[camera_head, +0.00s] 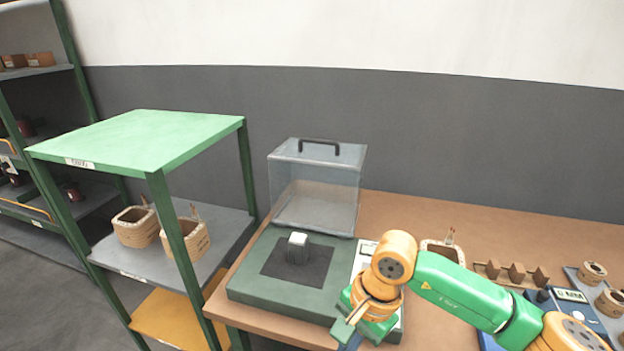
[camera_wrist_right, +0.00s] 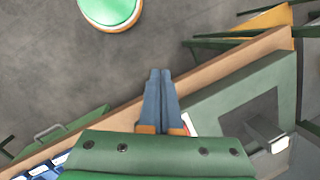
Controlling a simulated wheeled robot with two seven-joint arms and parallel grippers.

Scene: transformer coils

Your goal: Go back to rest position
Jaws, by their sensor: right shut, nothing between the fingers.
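My right arm comes in from the right in the head view. My right gripper (camera_head: 347,337) points down near the table's front edge and is partly cut off by the bottom of the picture. In the right wrist view the blue-grey fingers of my right gripper (camera_wrist_right: 160,74) lie together, shut and empty, above the table's edge and the floor. My left gripper is in neither view.
A green station (camera_head: 262,296) with a dark pad, a small white-topped block (camera_head: 298,243) and a clear cover (camera_head: 318,185) stands left of my right gripper. A green-topped rack (camera_head: 150,135) holds two coils. Several parts lie right on the wooden table (camera_head: 420,215).

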